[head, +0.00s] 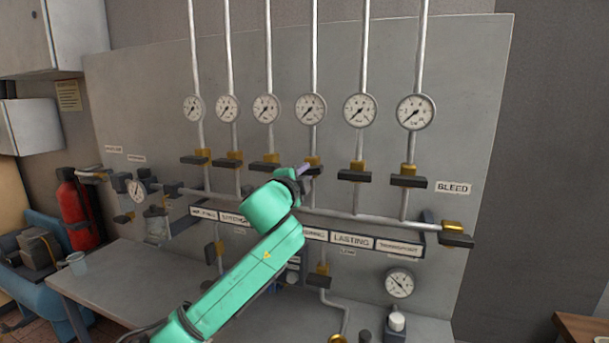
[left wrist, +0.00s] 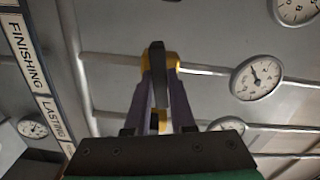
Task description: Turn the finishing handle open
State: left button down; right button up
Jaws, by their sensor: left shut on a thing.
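The finishing handle (left wrist: 158,75) is a dark lever on a brass valve body (left wrist: 173,62), fourth from the left in the row. In the left wrist view it lies crosswise to its pipe. The finishing label (left wrist: 26,58) shows in that view. My left gripper (left wrist: 161,82) has its purple fingers on both sides of the lever and is shut on it. In the head view the gripper (head: 304,171) is at this valve (head: 314,161), and my green arm hides part of the panel below. My right gripper is not in view.
Similar valves stand close by on both sides, including the lasting valve (head: 355,175) to the right. A row of gauges (head: 311,108) is above. A horizontal pipe (head: 355,217) and label strip run below. A bleed valve (head: 456,236) sticks out at right.

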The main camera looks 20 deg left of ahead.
pick_arm(q)
jog(key=shift+f+n, duration=0.1)
jog(key=shift+n, duration=7.6)
jog(key=c, duration=0.8)
grip_release()
jog(key=shift+o, duration=0.2)
